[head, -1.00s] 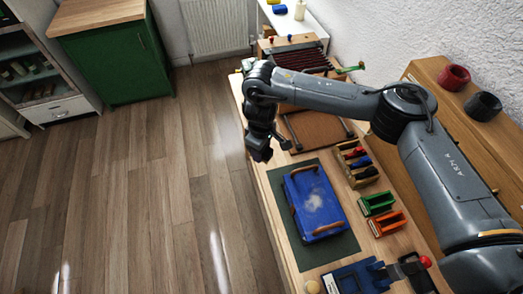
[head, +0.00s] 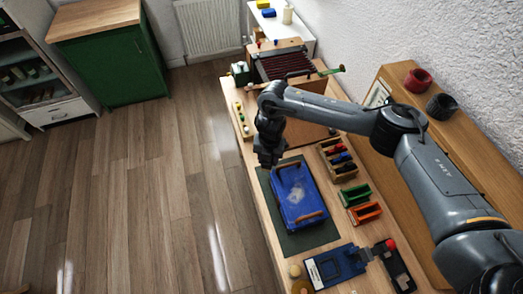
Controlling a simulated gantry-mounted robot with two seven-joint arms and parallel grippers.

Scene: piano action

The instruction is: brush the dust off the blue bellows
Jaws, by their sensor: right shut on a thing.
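The blue bellows (head: 293,208) lies on a dark green mat (head: 315,237) on the workbench. It has a wooden bar at each end, and a pale patch of dust (head: 297,194) shows on its top. My right gripper (head: 268,162) hangs pointing down at the upper left corner of the bellows, just beside the far wooden bar. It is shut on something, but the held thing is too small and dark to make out. I cannot tell whether it touches the bellows. My left gripper is out of view.
A rack of coloured items (head: 339,160), a green holder (head: 355,195) and an orange holder (head: 365,213) stand right of the mat. A blue device (head: 337,266) lies at the near end. A wooden frame with dark red rows (head: 284,64) stands at the far end.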

